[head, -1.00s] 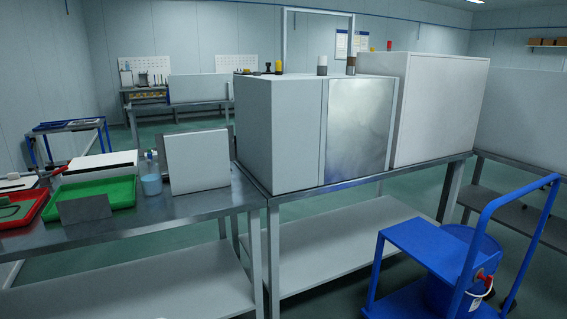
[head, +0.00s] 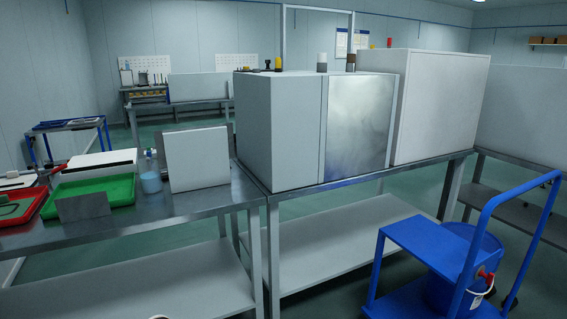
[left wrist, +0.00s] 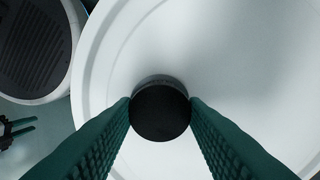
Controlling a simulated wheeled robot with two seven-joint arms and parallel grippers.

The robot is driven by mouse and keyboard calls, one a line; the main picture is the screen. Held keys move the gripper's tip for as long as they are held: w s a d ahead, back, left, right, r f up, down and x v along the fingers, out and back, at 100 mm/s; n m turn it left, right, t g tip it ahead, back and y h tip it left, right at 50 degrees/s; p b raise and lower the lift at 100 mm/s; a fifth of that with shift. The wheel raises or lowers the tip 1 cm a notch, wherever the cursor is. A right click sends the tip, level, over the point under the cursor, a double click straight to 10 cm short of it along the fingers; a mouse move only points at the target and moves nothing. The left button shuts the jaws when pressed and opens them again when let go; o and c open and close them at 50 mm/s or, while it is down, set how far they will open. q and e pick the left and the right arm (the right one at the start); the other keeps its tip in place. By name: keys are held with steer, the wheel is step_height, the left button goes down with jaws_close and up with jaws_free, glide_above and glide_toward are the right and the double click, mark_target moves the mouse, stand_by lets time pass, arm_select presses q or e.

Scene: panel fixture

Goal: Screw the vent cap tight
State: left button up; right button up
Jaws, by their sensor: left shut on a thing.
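The vent cap (left wrist: 160,115) is a round black cap in the middle of the left wrist view, seen from above. It sits over a broad white round lid (left wrist: 250,50) with a raised rim. My left gripper (left wrist: 160,100) has its two green ribbed fingers against opposite sides of the cap, shut on it. The cap's underside and thread are hidden, so I cannot tell how far it is seated. Neither gripper shows in the head view, and my right gripper is in no view.
In the left wrist view a dark ribbed disc with a pale rim (left wrist: 35,45) lies beyond the lid at the upper left. The head view shows a steel table with a green tray (head: 122,188), large cabinets (head: 280,130) and a blue trolley (head: 425,245).

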arm_select(q)
steer(key=shift+w+a, duration=0.1)
steer(key=shift+a, duration=0.1)
steer(key=shift+m, duration=0.6)
steer(key=shift+m+b, duration=0.45)
steer(key=shift+m, duration=0.15)
steer(key=shift+d+r+m, duration=0.1)
steer(key=shift+m, duration=0.3)
steer(key=shift+m+b, duration=0.35)
steer(key=shift+m, duration=0.15)
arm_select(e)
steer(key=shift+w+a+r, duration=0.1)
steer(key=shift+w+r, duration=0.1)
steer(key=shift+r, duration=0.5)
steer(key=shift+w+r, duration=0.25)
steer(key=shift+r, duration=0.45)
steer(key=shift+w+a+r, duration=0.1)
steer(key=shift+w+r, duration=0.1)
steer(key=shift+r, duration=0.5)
